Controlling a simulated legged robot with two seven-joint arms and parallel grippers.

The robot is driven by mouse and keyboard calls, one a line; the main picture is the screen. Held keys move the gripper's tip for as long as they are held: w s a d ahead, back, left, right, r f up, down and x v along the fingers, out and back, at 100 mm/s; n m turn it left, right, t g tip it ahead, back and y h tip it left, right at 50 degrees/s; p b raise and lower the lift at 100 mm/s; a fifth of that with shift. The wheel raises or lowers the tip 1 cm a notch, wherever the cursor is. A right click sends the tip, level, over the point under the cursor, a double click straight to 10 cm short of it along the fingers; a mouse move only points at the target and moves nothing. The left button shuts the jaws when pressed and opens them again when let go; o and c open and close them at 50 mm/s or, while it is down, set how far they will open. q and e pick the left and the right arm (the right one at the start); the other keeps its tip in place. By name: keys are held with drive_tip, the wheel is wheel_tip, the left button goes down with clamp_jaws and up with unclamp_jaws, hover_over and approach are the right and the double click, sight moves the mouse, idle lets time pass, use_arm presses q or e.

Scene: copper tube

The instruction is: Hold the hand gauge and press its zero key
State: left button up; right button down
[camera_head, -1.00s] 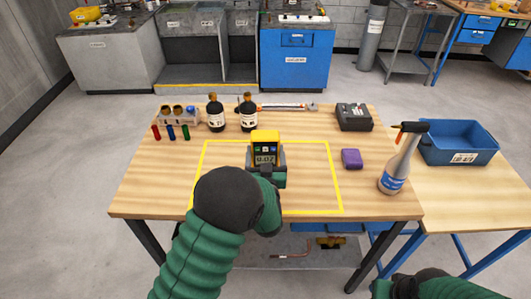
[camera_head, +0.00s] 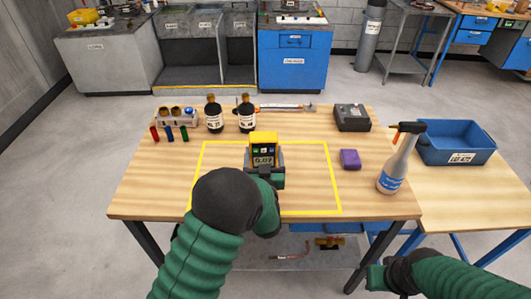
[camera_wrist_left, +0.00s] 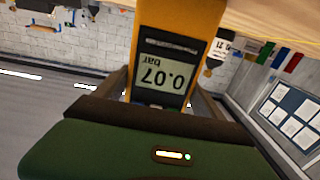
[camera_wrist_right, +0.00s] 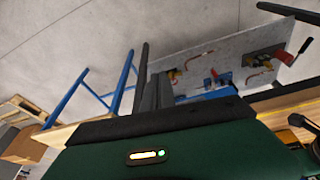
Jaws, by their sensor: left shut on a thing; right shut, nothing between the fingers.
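The yellow-and-black hand gauge (camera_head: 263,140) is upright over the yellow-outlined area of the table. My left gripper (camera_head: 266,174) is shut on its lower part. In the left wrist view the gauge (camera_wrist_left: 205,25) is upside down, with its screen reading 0.07 bar between my left fingers (camera_wrist_left: 160,95). Small marks show above the screen in the head view, but I cannot tell which is the zero key. My right gripper (camera_head: 376,278) is low at the front right, below the tabletop and apart from the gauge. Its fingers (camera_wrist_right: 155,90) are shut and empty.
A purple block (camera_head: 350,159), spray bottle (camera_head: 395,168) and dark box (camera_head: 352,117) are right of the gauge. Two dark bottles (camera_head: 246,114) and a rack (camera_head: 178,117) stand behind. A blue bin (camera_head: 456,143) sits on the side table. The table's front edge lies above my right gripper.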

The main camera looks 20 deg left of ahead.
drive_tip(key=w+a+r+n+y, duration=0.1)
drive_tip(key=w+a+r+n, duration=0.3)
drive_tip(key=w+a, duration=0.25)
drive_tip(key=w+a+r+n+y, duration=0.1)
drive_tip(key=w+a+r+n, duration=0.25)
drive_tip(key=w+a, duration=0.3)
drive_tip(key=n+t+y, duration=0.1)
drive_tip(key=n+y, duration=0.3)
drive_tip(key=n, duration=0.7)
approach(268, 152)
drive_tip(key=s+d+r, duration=0.1)
drive_tip(key=s+r, duration=0.1)
drive_tip(key=s, duration=0.1)
drive_tip(key=shift+a+r, duration=0.2)
drive_tip(key=shift+r, duration=0.25)
drive_tip(key=x, duration=1)
drive_tip(key=shift+w, duration=0.1)
